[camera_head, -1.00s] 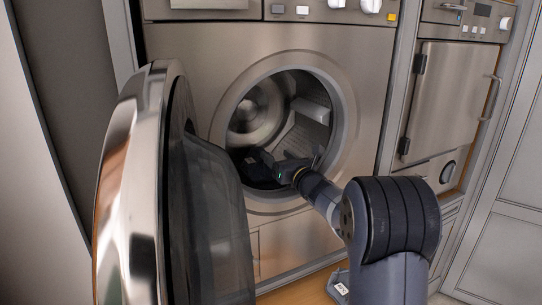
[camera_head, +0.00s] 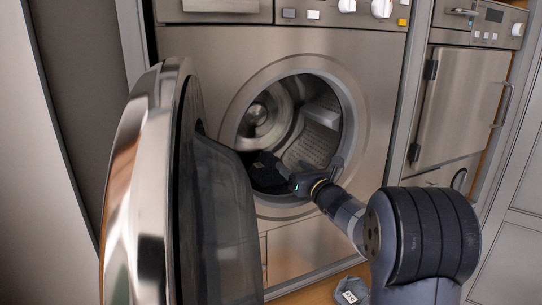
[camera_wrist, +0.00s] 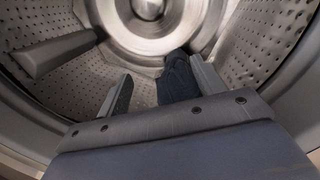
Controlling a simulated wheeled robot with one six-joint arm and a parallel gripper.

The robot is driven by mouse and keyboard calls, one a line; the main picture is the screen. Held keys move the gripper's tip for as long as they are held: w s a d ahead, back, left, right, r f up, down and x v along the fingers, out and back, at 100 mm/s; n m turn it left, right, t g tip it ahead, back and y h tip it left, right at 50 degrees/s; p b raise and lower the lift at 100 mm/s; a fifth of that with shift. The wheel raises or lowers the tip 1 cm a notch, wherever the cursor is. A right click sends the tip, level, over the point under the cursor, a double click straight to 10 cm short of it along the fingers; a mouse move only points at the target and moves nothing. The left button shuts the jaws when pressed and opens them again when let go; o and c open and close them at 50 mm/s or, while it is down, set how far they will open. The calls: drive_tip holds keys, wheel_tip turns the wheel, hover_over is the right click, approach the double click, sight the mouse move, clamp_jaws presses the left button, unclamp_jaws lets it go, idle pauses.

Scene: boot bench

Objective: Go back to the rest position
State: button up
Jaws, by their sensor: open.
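My gripper (camera_head: 276,172) is inside the drum of the front-loading washer (camera_head: 330,240), low in the round opening, with my forearm passing out over the lower rim. In the wrist view my gripper (camera_wrist: 160,70) has its two fingers spread apart. A dark blue cloth (camera_wrist: 178,80) lies in the drum between the fingers, close to the right one. I cannot tell whether it touches that finger. In the head view the dark shape at the drum bottom is hard to separate from my fingers.
The washer's round door (camera_head: 135,190) stands open at the left, close to the opening. The drum wall (camera_wrist: 265,40) and a paddle (camera_wrist: 55,53) surround my gripper. A second steel appliance (camera_head: 460,105) stands at the right. Wooden floor (camera_head: 315,290) shows in front.

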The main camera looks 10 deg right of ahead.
sight(276, 160)
drive_tip(key=p+x, duration=0.3)
drive_tip(key=x, duration=0.7)
drive_tip(key=s, duration=0.2)
drive_tip(key=s+d, duration=0.1)
drive_tip(key=shift+s+d+r, duration=0.1)
drive_tip(key=shift+s+r, duration=0.25)
drive_tip(key=shift+r, duration=0.05)
